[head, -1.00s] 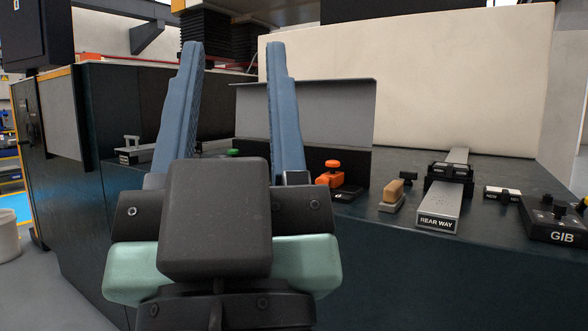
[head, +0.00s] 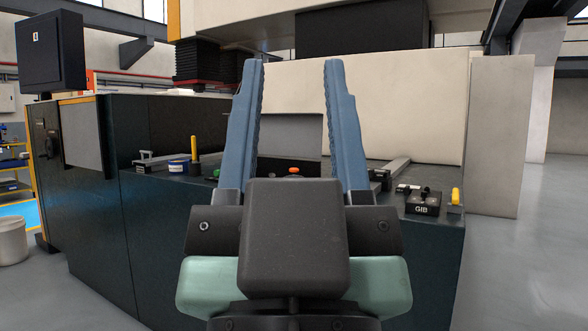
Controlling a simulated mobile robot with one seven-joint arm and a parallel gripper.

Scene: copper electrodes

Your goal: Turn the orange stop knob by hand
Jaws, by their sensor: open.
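The orange stop knob (head: 294,171) shows small between the two fingers of my gripper (head: 293,66). It stands on the dark machine top, in front of a grey upright panel (head: 291,138). Its lower part is hidden behind my gripper's dark body. My gripper is open, with its two blue fingers spread apart and nothing between them. The knob lies beyond the gripper, with no contact visible.
On the right stand a black GIB box (head: 423,203) and a yellow-topped piece (head: 456,196). The floor at right is clear.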

